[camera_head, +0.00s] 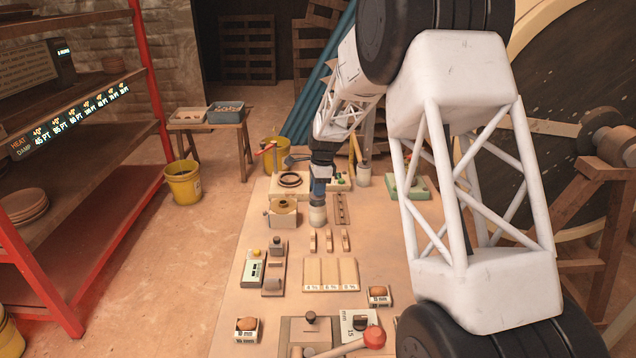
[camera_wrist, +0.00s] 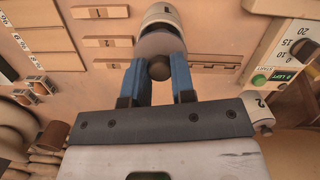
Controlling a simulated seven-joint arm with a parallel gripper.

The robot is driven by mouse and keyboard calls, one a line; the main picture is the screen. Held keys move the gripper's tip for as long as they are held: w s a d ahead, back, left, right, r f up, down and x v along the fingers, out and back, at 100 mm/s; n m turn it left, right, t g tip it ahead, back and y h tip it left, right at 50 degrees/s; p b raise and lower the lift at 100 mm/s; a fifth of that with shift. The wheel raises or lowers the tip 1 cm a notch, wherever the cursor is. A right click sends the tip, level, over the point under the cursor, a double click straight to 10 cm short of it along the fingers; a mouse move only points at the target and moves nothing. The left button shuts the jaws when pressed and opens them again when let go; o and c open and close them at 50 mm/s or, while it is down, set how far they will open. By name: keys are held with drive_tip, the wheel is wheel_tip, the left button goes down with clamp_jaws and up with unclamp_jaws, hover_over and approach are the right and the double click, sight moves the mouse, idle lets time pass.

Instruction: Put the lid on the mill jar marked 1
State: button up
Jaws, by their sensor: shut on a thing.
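My gripper (camera_head: 320,186) has blue fingers, which also show in the wrist view (camera_wrist: 160,75). It is shut on the dark round knob (camera_wrist: 159,68) of a grey disc-shaped lid (camera_wrist: 156,45). A pale mill jar (camera_wrist: 163,13) with a small dark mark stands just beyond the lid; the mark is too small to read surely. In the head view this jar (camera_head: 317,216) is upright on the bench, right below my fingers. The lid overlaps the jar's top in the wrist view, and I cannot tell whether it touches the rim.
Another jar (camera_wrist: 262,106), marked 2, stands at the right in the wrist view. Small wooden blocks (camera_head: 329,241) lie in front of the jar, and a slotted wooden strip (camera_head: 341,209) is to its right.

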drive_tip(key=shift+f, duration=1)
drive_tip(key=shift+f, duration=0.2)
idle(1.9)
drive_tip(key=o, duration=1.5)
drive_tip(key=shift+c, duration=0.2)
drive_tip(key=shift+r, duration=0.1)
drive_tip(key=shift+r, duration=3.35)
drive_tip(key=shift+c, duration=0.4)
